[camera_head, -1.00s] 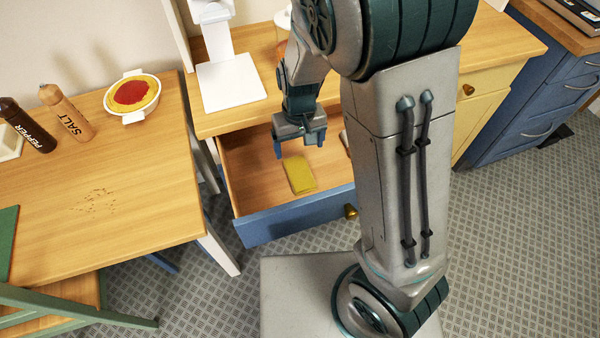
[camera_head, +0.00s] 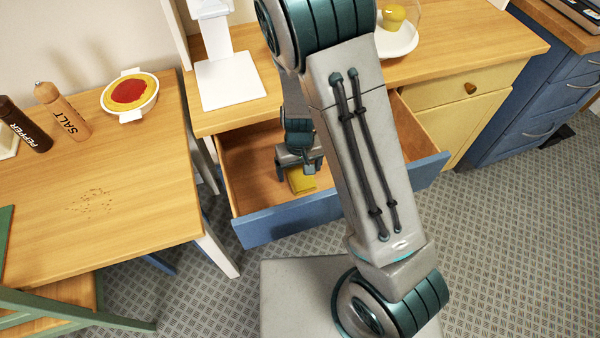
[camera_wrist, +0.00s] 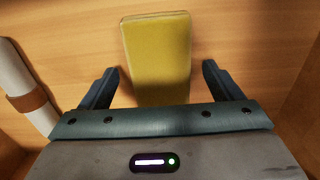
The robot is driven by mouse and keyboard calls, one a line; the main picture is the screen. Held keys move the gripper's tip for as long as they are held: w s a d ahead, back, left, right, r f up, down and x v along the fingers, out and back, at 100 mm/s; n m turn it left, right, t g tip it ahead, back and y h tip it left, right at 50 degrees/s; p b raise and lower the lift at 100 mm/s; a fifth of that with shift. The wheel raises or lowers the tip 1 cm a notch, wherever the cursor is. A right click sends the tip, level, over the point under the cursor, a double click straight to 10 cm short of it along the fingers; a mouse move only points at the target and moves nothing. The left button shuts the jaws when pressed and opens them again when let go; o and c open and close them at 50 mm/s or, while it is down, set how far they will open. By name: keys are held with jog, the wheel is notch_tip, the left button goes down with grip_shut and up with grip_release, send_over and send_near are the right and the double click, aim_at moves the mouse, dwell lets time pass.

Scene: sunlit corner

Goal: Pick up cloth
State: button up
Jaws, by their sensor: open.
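The cloth (camera_head: 302,181) is a folded yellow piece lying flat on the floor of the open blue-fronted drawer (camera_head: 290,218). In the wrist view the cloth (camera_wrist: 157,50) stretches from the top of the picture down between the fingers, its lower end hidden by the gripper body. My gripper (camera_head: 299,172) is inside the drawer, just above the cloth, and hides part of it in the head view. In the wrist view my gripper (camera_wrist: 160,85) is open, one finger on each side of the cloth, with a gap on both sides. Nothing is held.
A white rolled item with a brown band (camera_wrist: 25,90) lies left of the gripper in the drawer. The drawer walls stand close around. The left table (camera_head: 150,190) holds a bowl (camera_head: 130,95), salt (camera_head: 62,112), a pepper mill (camera_head: 25,125) and crumbs.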

aim_at(299, 171)
jog(key=shift+c, duration=0.3)
jog(key=c, duration=1)
notch_tip(299, 171, up, 10)
jog(key=p, duration=0.1)
jog(key=shift+p, duration=0.3)
jog(key=shift+o, duration=0.4)
jog(key=shift+r, duration=0.15)
